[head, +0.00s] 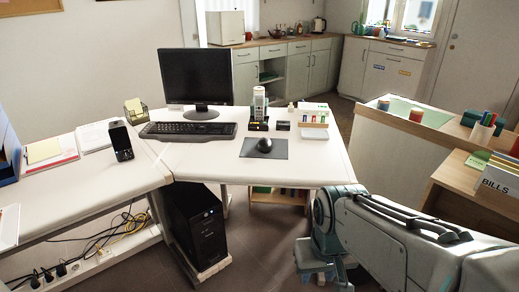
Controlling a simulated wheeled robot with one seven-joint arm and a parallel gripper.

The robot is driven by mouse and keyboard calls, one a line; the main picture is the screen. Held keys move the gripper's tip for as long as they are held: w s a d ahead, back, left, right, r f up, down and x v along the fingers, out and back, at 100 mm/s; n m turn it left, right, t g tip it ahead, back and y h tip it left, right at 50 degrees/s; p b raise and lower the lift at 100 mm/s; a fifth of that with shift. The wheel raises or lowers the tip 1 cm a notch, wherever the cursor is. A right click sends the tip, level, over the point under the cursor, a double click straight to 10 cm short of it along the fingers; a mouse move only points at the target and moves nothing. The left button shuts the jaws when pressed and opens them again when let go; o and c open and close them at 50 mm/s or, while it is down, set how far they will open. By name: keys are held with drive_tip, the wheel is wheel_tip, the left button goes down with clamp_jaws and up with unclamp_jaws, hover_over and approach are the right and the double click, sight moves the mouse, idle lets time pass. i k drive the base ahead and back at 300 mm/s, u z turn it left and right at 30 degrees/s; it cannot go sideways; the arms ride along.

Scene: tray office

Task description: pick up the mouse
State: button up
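The dark computer mouse (265,145) rests on a dark grey mouse pad (279,154) on the right part of the white desk (200,160). It sits near the middle of the pad, with nothing on top of it. My arm shows at the lower right, in front of the desk's right end and apart from the mouse. I cannot make out any gripper fingers in this view.
Behind the mouse stand a phone (259,103) and a small rack (314,116). To its left are a keyboard (188,130) and a monitor (197,77). A computer tower (196,222) stands under the desk. A counter (398,137) is at the right.

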sight(265, 145)
drive_tip(key=z, duration=0.9)
drive_tip(key=i, duration=0.7)
drive_tip(key=u, duration=0.6)
drive_tip(key=i, duration=0.75)
drive_tip(key=u, duration=0.85)
